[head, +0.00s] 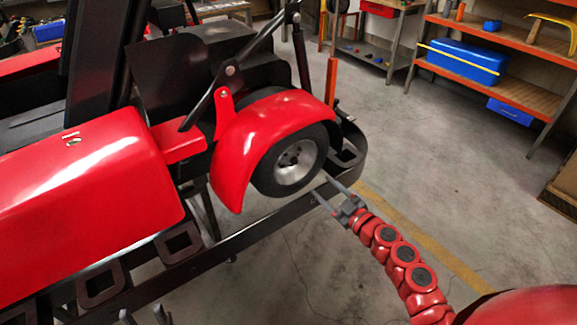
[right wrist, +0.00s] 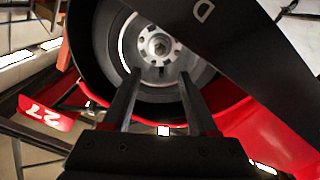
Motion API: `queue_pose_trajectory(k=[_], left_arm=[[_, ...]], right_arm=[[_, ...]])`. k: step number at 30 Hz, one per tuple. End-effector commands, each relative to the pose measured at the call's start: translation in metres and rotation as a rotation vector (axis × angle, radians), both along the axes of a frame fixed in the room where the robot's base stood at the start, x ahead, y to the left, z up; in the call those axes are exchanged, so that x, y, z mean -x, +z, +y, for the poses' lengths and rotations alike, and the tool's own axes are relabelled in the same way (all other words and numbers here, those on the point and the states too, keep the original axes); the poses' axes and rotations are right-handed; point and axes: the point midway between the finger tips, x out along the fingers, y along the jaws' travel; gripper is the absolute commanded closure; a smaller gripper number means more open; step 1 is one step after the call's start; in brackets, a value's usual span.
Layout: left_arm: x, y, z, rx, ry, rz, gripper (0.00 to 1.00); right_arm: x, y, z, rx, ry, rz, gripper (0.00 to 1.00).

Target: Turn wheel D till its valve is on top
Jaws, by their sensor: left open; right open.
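Wheel D (head: 295,165), a black tyre with a silver rim and hub, sits under the red fender of the kart. The right wrist view shows its hub (right wrist: 158,46) close up, with a letter D on a dark bar (right wrist: 205,12) beside it. My right gripper (head: 322,188) is open in front of the wheel's lower right side. In the wrist view its two fingers (right wrist: 158,74) point at the rim, with nothing gripped between them; contact cannot be told. I cannot make out the valve for certain. My left gripper (head: 143,314) is open and empty at the bottom edge.
The dark stand frame (head: 255,232) runs below and around the wheel. The red fender (head: 236,150) covers the wheel's top and left. Shelves with a blue box (head: 465,60) stand at the back right. The floor right of the stand is clear.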

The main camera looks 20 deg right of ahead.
Motion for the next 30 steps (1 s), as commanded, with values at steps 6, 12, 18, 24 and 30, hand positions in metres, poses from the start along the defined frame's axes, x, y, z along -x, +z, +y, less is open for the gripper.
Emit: queue_pose_trajectory(k=[6,12,18,24,30], left_arm=[[0.000,0.007,0.000,0.000,0.000,0.000,0.50],[0.000,0.009,0.000,0.000,0.000,0.000,0.50],[0.000,0.008,0.000,0.000,0.000,0.000,0.50],[0.000,0.007,0.000,0.000,0.000,0.000,0.50],[0.000,0.007,0.000,0.000,0.000,0.000,0.50]], right_arm=[[-0.051,0.005,0.018,-0.007,0.000,-0.005,0.41],[-0.091,0.003,0.034,-0.008,0.002,-0.002,0.41],[-0.120,0.001,0.042,-0.008,-0.003,0.000,0.41],[-0.135,0.001,0.049,-0.005,0.000,0.000,0.41],[-0.138,0.000,0.051,-0.005,0.002,0.002,0.41]])
